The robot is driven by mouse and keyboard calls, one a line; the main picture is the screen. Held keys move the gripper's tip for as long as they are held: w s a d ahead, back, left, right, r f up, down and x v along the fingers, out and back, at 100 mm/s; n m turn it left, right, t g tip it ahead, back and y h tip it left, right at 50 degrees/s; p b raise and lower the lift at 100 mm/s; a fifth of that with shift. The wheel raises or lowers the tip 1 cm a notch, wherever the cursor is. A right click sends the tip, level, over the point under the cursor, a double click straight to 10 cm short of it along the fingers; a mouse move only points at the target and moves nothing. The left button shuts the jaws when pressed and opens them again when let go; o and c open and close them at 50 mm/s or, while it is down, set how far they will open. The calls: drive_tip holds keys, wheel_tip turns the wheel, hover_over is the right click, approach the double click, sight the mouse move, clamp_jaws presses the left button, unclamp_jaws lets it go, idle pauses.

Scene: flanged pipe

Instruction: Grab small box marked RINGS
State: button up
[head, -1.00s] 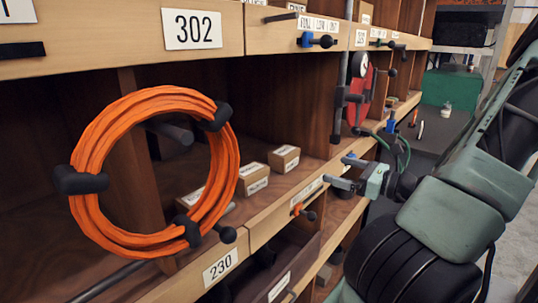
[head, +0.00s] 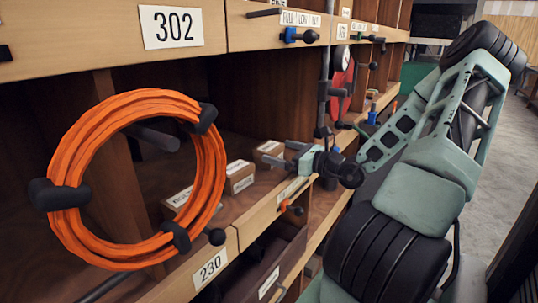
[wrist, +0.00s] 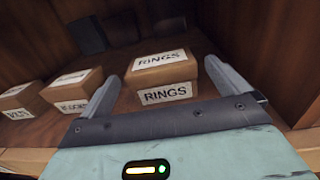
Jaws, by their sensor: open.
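The small box marked RINGS (wrist: 162,78) is brown with white labels on its top and front. It sits on the wooden shelf in the wrist view, just ahead of my gripper. My gripper (wrist: 160,85) is open, with one finger toward each side of the box; I cannot tell whether they touch it. In the head view the box (head: 268,153) is the rightmost of the small boxes, and my gripper (head: 284,155) reaches in from the right at the shelf's front edge, partly covering the view beside it.
Two similar labelled boxes, a middle one (wrist: 72,90) and one at the far left (wrist: 20,100), stand left of the RINGS box. A coiled orange hose (head: 65,190) hangs at the shelf front on the left. A wooden divider (wrist: 250,40) rises on the right.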

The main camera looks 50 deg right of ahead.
sight(268, 146)
drive_tip(key=w, duration=0.5)
drive_tip(key=shift+w+a, duration=0.15)
drive_tip(key=shift+a, duration=0.2)
drive_tip(key=c, duration=1.1)
drive_tip(key=shift+r, duration=0.15)
